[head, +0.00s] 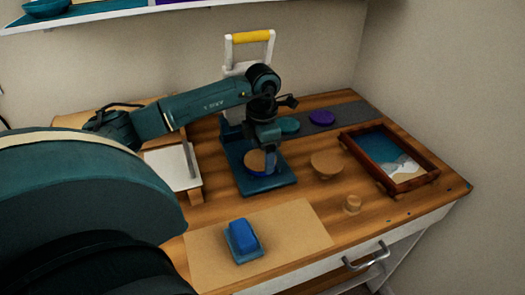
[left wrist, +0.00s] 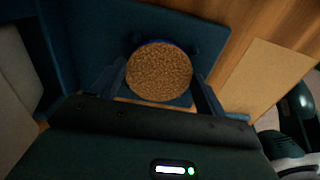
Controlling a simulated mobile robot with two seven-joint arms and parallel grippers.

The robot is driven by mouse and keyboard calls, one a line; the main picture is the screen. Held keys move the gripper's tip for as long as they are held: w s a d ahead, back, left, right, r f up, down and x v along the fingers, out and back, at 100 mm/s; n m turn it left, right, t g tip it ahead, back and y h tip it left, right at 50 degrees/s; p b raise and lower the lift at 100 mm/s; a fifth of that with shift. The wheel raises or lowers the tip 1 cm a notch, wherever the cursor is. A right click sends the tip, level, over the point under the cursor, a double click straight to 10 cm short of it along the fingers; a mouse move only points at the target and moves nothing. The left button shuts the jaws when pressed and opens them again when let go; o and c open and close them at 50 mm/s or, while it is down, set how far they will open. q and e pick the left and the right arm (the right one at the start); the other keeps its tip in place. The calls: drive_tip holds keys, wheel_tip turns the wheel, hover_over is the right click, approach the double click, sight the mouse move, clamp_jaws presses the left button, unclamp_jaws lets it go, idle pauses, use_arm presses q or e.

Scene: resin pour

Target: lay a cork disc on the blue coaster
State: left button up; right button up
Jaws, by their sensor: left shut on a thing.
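My left gripper (head: 267,158) points down over the dark teal stand (head: 284,179) and is shut on a round cork disc (left wrist: 158,72). The disc's speckled brown face lies between the two fingers in the left wrist view. The blue coaster (head: 258,172) shows as a blue edge beneath the disc, on the stand's base. Only a thin blue rim of it shows past the disc in the left wrist view. I cannot tell whether disc and coaster touch. Another cork-coloured round piece (head: 327,163) lies on the table to the right. My right gripper is not in view.
A teal coaster (head: 288,125) and a purple coaster (head: 322,118) lie on a grey strip behind. A framed sea-picture tray (head: 433,173) stands right. A small cork-like knob (head: 351,204) and a blue block (head: 242,236) are in front. The stand's yellow-handled upright (head: 229,55) rises behind my gripper.

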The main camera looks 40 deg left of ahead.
use_arm(q)
drive_tip(key=shift+f, duration=0.3)
idle(1.4)
drive_tip(key=o, duration=1)
drive_tip(key=shift+r, duration=0.1)
wheel_tip(320, 180, up, 7)
drive_tip(key=p, duration=0.5)
drive_tip(key=shift+r, duration=0.1)
drive_tip(key=shift+r+p, duration=0.3)
drive_tip(key=shift+r, duration=0.15)
